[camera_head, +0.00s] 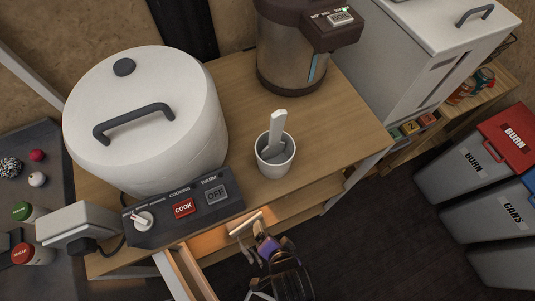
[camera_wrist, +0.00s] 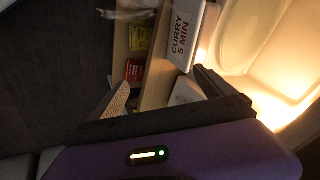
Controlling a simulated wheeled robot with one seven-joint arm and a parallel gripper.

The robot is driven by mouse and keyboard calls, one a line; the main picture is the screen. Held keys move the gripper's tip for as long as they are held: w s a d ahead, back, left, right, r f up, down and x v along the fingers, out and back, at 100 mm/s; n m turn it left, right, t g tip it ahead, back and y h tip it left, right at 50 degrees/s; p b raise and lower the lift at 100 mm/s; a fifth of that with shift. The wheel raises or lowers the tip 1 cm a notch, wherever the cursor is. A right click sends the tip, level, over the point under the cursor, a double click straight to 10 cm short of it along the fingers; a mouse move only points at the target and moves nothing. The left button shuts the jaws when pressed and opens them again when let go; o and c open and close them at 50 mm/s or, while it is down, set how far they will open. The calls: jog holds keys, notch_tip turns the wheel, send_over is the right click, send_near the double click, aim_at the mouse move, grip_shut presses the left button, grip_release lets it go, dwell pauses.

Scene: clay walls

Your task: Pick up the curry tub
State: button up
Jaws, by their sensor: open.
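A white piece lettered "CURRY 5 MIN" (camera_wrist: 183,38) is at the top centre of the wrist view. I cannot tell whether it is the curry tub itself or a label. A smaller pale object (camera_wrist: 187,91) lies below it, close to my dark fingers. My gripper (camera_wrist: 172,100) is open, and I see nothing clearly held in it. In the head view my gripper (camera_head: 252,232) is low at the front of the wooden counter, beside the lit open drawer. No curry lettering shows in the head view.
The open drawer (camera_head: 184,272) juts out below the counter (camera_head: 335,130). In the wrist view, yellow (camera_wrist: 141,38) and red (camera_wrist: 134,70) packets sit beside a wooden divider. A large white cooker (camera_head: 150,150) and a white cup (camera_head: 275,163) stand on the counter. Bins (camera_head: 465,170) stand right.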

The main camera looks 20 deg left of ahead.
jog(key=g+h+p, duration=0.1)
jog(key=g, duration=0.1)
send_over(244, 221)
jog(key=s+d, duration=0.1)
jog(key=shift+s+d+r+m, duration=0.15)
jog(key=shift+r+m, duration=0.15)
jog(key=shift+r, duration=0.15)
jog(key=shift+b+x, duration=0.35)
jog(key=shift+x, duration=3.5)
jog(key=shift+d, duration=0.1)
grip_shut()
